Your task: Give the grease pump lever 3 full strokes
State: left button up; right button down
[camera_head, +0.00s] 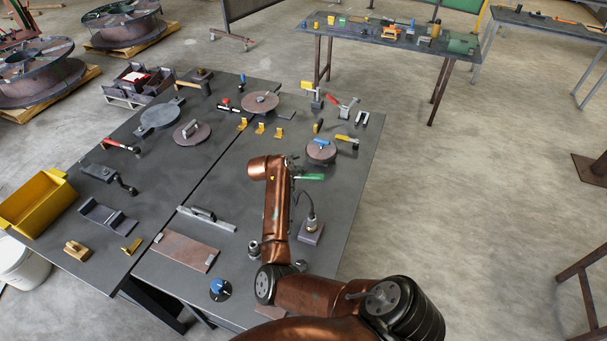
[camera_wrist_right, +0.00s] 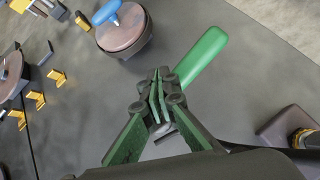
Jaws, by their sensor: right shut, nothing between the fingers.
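A green handle (camera_head: 310,177) lies across the table's right part, short of a round disc with a blue knob. It also shows in the wrist view (camera_wrist_right: 205,57), its near end by my fingertips. A small pump-like unit (camera_head: 311,231) with an upright cylinder, a dark square base and a thin dark hose stands nearer me. Its base and cylinder show at the right edge of the wrist view (camera_wrist_right: 303,139). I cannot tell whether the green handle is the pump's lever. My right gripper (camera_wrist_right: 160,92) is shut and empty, beside or above the handle's near end. My left gripper is out of view.
The disc with the blue knob (camera_wrist_right: 123,31) lies just beyond the gripper. Yellow angle brackets (camera_head: 260,128), a long grey handled bar (camera_head: 206,218) and a brown plate (camera_head: 186,250) lie to the left. A second table (camera_head: 390,40) stands at the back.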

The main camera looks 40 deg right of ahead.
jog(key=shift+s+d+f+b, duration=0.1)
jog(key=shift+s+f+b, duration=0.15)
jog(key=shift+f, duration=0.3)
jog(key=shift+s+d+f+b, duration=0.1)
jog(key=shift+s+f+b, duration=0.15)
jog(key=shift+f, duration=0.3)
dwell(1.0)
dwell(0.3)
jog(key=shift+w+a+r+p, duration=0.15)
jog(key=shift+w+r, duration=0.15)
jog(key=shift+r, duration=0.35)
jog(key=shift+w+a+r+p, duration=0.15)
jog(key=shift+w+r, duration=0.1)
jog(key=shift+r, duration=0.4)
jog(key=shift+w+a+r+p, duration=0.15)
jog(key=shift+w+r, duration=0.15)
jog(key=shift+r, duration=0.35)
jog(key=shift+r, duration=0.1)
jog(key=r, duration=0.1)
jog(key=w+r, duration=0.1)
jog(key=r, duration=0.1)
jog(key=w+a+r, duration=0.1)
jog(key=shift+r+p, duration=0.15)
jog(key=shift+p, duration=0.2)
jog(key=shift+d, duration=0.1)
dwell(0.8)
